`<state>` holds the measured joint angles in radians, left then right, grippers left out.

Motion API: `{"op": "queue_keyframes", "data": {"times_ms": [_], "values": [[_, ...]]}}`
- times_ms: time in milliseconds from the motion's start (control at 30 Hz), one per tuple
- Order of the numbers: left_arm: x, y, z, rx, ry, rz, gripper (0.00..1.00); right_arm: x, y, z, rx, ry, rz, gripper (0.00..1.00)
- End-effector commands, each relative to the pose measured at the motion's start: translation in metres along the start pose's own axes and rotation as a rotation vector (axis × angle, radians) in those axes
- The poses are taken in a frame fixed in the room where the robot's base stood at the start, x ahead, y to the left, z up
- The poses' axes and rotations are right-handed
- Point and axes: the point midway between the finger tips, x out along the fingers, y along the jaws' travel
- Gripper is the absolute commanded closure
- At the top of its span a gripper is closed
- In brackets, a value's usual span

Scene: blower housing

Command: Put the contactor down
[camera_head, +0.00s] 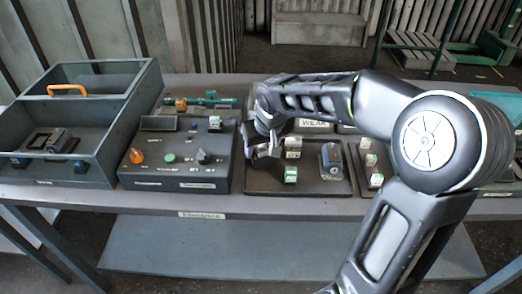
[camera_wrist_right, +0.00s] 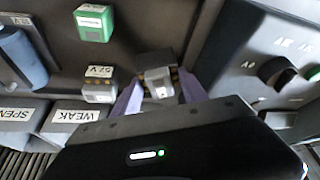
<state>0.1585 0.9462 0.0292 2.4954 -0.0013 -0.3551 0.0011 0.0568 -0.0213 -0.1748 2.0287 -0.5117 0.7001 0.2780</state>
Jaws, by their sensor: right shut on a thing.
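My right gripper (camera_wrist_right: 158,97) has its two purple fingers closed on a small grey block with a dark top, the contactor (camera_wrist_right: 157,78). In the head view, my right gripper (camera_head: 262,152) reaches over the left part of a dark tray (camera_head: 310,189), beside the control box. The contactor is mostly hidden there by the gripper. I cannot tell whether it touches the tray floor. A green-topped block (camera_head: 290,174) and a grey block marked with a voltage label (camera_wrist_right: 98,85) are in the tray, apart from the gripper. My left gripper is not in view.
A control box (camera_head: 175,170) with knobs stands left of the tray. A blue-grey motor-like part (camera_head: 331,160) lies at the tray's right. Labelled bins, WEAK (camera_wrist_right: 73,117) and SPENT (camera_wrist_right: 20,113), stand behind it. A grey crate (camera_head: 110,150) with an orange handle is at far left.

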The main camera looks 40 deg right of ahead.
Motion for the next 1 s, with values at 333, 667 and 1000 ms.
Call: {"op": "queue_keyframes", "data": {"times_ms": [333,667,1000], "values": [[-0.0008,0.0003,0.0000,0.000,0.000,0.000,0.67,0.0116,0.0000,0.0044,0.001,0.002,-0.001,0.85],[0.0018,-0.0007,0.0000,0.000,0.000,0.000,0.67,0.0142,0.0000,0.0060,0.001,0.001,0.000,0.35],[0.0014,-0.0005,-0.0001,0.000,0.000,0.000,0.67,0.0138,0.0000,0.0058,0.001,0.001,-0.001,0.28]]}}
